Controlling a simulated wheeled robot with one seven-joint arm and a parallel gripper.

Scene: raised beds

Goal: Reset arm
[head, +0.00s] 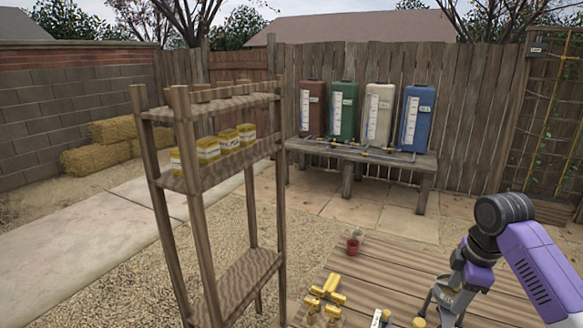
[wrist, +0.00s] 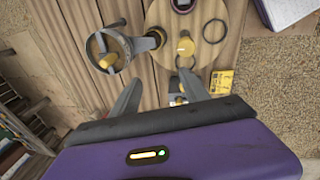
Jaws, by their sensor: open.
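My purple and grey arm reaches in from the right of the head view and bends down over a wooden deck or tabletop (head: 395,265). My gripper (head: 440,312) is low there, near the bottom edge of the view. In the wrist view my gripper (wrist: 158,82) shows two grey fingers spread apart. It is open, and I see nothing held between the fingers. Beyond the fingers are a round grey device with a yellow knob (wrist: 108,48) and a round wooden board (wrist: 208,58) bearing a yellow knob. I cannot tell how high the fingers are above the planks.
Brass fittings (head: 326,292) and a red cup (head: 352,246) are on the wood left of my gripper. A wooden shelf rack (head: 212,180) with yellow boxes stands further left. A bench (head: 350,160) with coloured tanks is behind. A yellow card (wrist: 221,82) lies right of the fingers.

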